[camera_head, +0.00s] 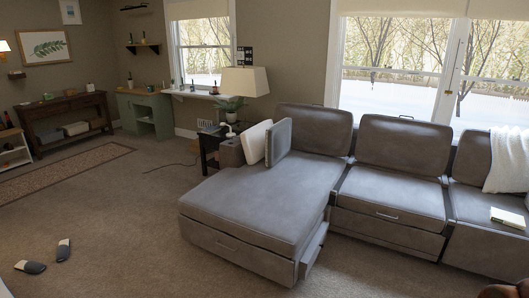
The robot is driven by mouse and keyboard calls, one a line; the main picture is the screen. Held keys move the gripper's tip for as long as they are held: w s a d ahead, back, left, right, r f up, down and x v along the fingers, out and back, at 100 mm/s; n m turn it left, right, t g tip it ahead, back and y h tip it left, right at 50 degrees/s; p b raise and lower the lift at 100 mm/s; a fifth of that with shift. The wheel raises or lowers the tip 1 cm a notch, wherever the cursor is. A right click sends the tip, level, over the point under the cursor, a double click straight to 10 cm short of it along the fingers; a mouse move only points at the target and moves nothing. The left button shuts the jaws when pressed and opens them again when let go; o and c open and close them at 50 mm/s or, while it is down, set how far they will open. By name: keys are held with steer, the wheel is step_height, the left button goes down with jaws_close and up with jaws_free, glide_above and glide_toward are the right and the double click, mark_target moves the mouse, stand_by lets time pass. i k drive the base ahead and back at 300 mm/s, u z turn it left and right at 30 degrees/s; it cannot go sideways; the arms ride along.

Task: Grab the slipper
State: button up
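Two dark slippers with pale grey openings lie on the carpet at the lower left of the head view. One slipper (30,267) lies sideways near the left edge. The other slipper (63,250) lies just right of it and a little farther off, pointing away. They are close together but apart. My gripper is not in view.
A grey sectional sofa (250,205) fills the middle and right, with a book (508,218) on it. A rug (62,170), a wooden console table (65,118) and a green cabinet (145,112) are farther back. Open carpet (120,225) lies between slippers and sofa.

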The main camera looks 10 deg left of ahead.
mark_target(63, 249)
steer(key=u, duration=0.6)
steer(key=i, duration=1.35)
steer(key=u, duration=1.5)
steer(key=i, duration=1.75)
steer(key=u, duration=0.25)
steer(key=i, duration=1.9)
steer(key=u, duration=0.25)
steer(key=i, duration=1.1)
steer(key=u, duration=1)
steer(key=i, duration=0.25)
steer(key=u, duration=0.15)
